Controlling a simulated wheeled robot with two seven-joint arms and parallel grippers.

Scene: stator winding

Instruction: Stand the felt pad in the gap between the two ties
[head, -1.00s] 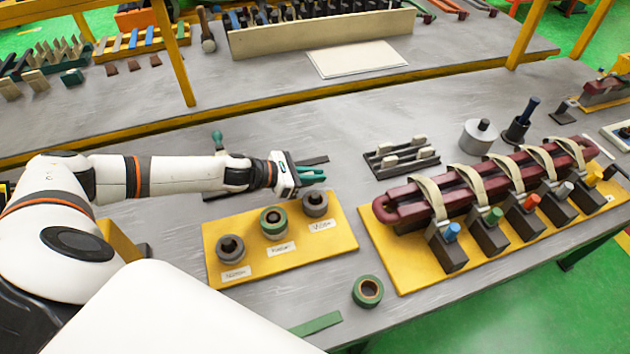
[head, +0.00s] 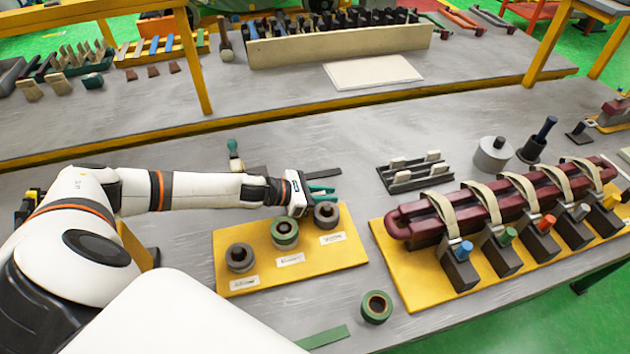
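A long dark red coil (head: 440,222) lies on a yellow board at the right, with several cream ties (head: 447,217) looped around it and gaps between them. Small cream blocks (head: 433,156) stand in a dark slotted rack (head: 408,181) left of the coil; one may be the felt pad, but I cannot tell. My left gripper (head: 324,193) has teal fingers that look apart, with nothing visible between them. It is just behind the yellow spool board, left of the rack and well apart from the coil. My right gripper is out of view.
A yellow board (head: 345,255) holds 3 spools in front of my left gripper. A green tape roll (head: 376,307) and a green strip (head: 322,337) lie near the front edge. A grey cylinder (head: 493,156) stands behind the coil. Bare table lies between gripper and rack.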

